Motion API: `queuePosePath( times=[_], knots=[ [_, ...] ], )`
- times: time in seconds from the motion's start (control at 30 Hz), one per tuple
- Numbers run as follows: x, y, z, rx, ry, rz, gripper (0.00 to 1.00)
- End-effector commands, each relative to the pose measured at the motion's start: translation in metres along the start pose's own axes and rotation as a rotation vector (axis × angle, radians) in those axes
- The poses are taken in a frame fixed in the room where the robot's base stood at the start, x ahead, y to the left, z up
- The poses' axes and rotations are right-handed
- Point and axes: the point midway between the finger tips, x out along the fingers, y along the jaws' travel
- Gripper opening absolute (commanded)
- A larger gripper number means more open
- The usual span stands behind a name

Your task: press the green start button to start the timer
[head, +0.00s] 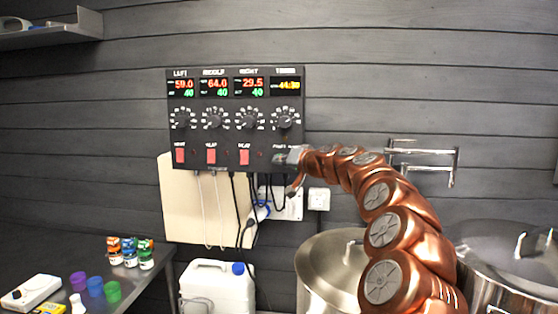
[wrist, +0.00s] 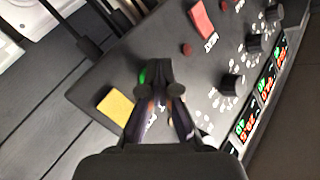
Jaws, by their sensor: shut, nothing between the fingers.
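The black control panel (head: 236,128) hangs on the wall, with its timer display (head: 285,86) lit in yellow at the upper right. My gripper (head: 289,157) is at the panel's lower right corner and covers the buttons there in the head view. In the wrist view my gripper (wrist: 158,78) is shut and empty, its tips over the panel face. A small bit of the green start button (wrist: 143,76) shows beside the left fingertip; the rest is hidden. I cannot tell whether the tips touch it.
Red rocker switches (head: 244,157) and black knobs (head: 214,118) sit on the panel left of my gripper. Cables and a wall socket (head: 319,198) are below it. Metal pots (head: 328,262) stand under my arm. A white canister (head: 215,288) and a table with small jars are lower left.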

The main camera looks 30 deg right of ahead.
Motion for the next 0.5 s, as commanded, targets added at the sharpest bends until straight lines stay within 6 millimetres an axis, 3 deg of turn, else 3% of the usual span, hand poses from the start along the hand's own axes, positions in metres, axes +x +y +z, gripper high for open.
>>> queuePosePath(
  times=[0.5],
  knots=[
    [-0.0106, -0.007, 0.0058, 0.0, 0.002, 0.0, 0.0]
  ],
)
